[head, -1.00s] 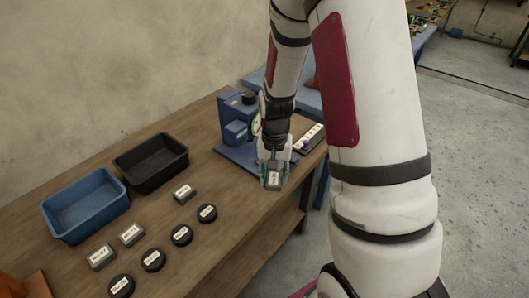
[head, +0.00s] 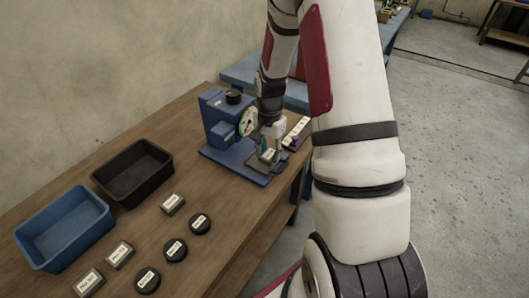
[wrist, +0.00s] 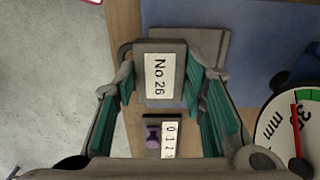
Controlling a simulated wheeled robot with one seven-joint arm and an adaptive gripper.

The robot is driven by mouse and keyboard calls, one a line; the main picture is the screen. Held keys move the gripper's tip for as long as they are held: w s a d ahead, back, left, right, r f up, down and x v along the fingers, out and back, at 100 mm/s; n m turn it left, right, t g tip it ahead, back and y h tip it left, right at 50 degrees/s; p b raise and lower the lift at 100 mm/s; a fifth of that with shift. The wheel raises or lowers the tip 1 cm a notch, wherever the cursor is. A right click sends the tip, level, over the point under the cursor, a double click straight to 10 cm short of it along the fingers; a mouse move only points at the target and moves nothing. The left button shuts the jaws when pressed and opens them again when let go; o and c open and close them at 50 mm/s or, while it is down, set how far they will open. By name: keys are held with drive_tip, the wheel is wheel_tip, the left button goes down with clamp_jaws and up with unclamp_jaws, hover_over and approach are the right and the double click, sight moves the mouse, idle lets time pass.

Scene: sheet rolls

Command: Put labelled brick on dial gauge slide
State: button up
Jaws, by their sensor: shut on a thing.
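My gripper (head: 266,150) is shut on a grey brick (head: 268,155) with a white label; the wrist view shows the brick (wrist: 160,75) reading "No 26" between the green finger pads. The blue dial gauge (head: 215,118) stands at the far end of the bench, its white dial (head: 247,121) facing right. The brick is over the gauge's blue base (head: 226,160). A flat grey plate on that base shows beside and behind the brick in the wrist view (wrist: 216,46). I cannot tell whether the brick touches the plate.
A dark board with a white number strip (head: 297,129) and a purple piece (wrist: 153,137) lies next to the gauge base. A black bin (head: 135,190), a blue bin (head: 65,246), several labelled grey bricks (head: 172,204) and black discs (head: 200,224) occupy the nearer bench.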

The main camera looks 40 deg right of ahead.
sight(264, 153)
drive_tip(key=w, duration=0.1)
drive_tip(key=w+d, duration=0.1)
drive_tip(key=w, duration=0.1)
drive_tip(key=shift+w+f, duration=0.2)
drive_tip(key=shift+a+f+p, duration=0.1)
drive_tip(key=shift+f+p, duration=0.2)
drive_tip(key=shift+f, duration=1.45)
drive_tip(key=shift+f, duration=0.15)
drive_tip(key=o, duration=0.9)
